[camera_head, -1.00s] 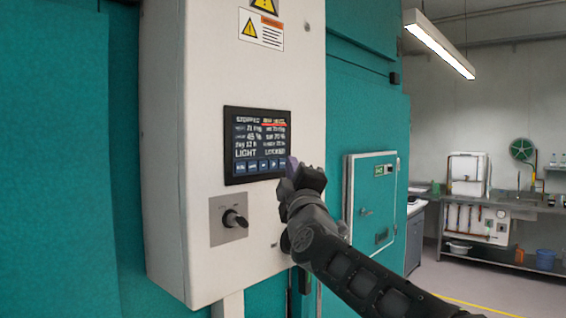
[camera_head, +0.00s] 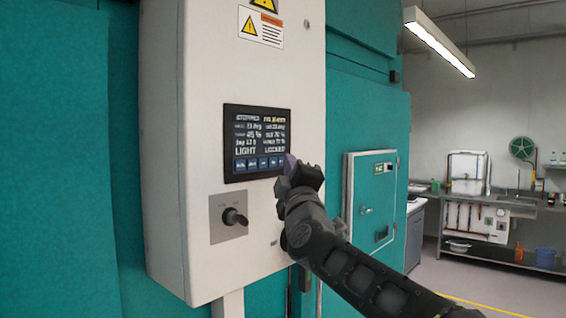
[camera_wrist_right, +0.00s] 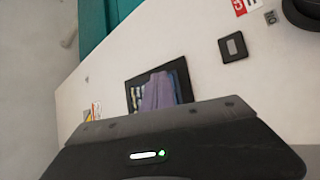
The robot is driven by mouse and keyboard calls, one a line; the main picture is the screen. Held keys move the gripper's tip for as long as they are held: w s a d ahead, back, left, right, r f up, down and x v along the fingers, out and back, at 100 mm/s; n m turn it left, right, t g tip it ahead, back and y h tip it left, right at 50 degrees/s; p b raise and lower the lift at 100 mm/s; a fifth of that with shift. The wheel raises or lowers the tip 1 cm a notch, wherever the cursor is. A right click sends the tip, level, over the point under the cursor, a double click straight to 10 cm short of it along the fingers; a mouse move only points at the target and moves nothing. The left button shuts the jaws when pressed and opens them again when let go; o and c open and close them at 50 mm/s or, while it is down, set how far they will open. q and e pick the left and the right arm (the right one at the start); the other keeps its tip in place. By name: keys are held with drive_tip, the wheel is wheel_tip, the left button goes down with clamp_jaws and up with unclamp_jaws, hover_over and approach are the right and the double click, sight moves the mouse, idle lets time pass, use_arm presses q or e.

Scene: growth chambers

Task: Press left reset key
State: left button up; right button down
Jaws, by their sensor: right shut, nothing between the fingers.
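A dark control screen (camera_head: 257,143) is set in the front of a white control box. It shows rows of white text with "LIGHT" and "LOCKED", and a row of blue keys (camera_head: 258,163) along its bottom. My right gripper (camera_head: 290,163) is shut and empty, its tip at the lower right corner of the screen, covering the right end of the key row. I cannot tell whether it touches. In the right wrist view the screen (camera_wrist_right: 135,95) is partly hidden behind the purplish fingers (camera_wrist_right: 160,92). No key labelled reset can be read. My left gripper is not in view.
A black rotary knob (camera_head: 234,217) on a grey plate sits below the screen. Warning labels (camera_head: 262,27) are above. A teal cabinet door (camera_head: 374,200) is to the right. A bench with a sink lies farther right, with open floor before it.

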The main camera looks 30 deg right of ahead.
drive_tip(key=shift+s, duration=0.1)
drive_tip(key=shift+s+d+b, duration=0.2)
drive_tip(key=shift+s+b, duration=0.2)
drive_tip(key=shift+s, duration=0.2)
drive_tip(key=s+b, duration=0.1)
drive_tip(key=s+d+b, duration=0.1)
drive_tip(key=s, duration=0.1)
drive_tip(key=s+b, duration=0.1)
drive_tip(key=shift+s+d+b, duration=0.25)
drive_tip(key=shift+s+b, duration=0.1)
drive_tip(key=shift+s, duration=0.05)
idle(0.7)
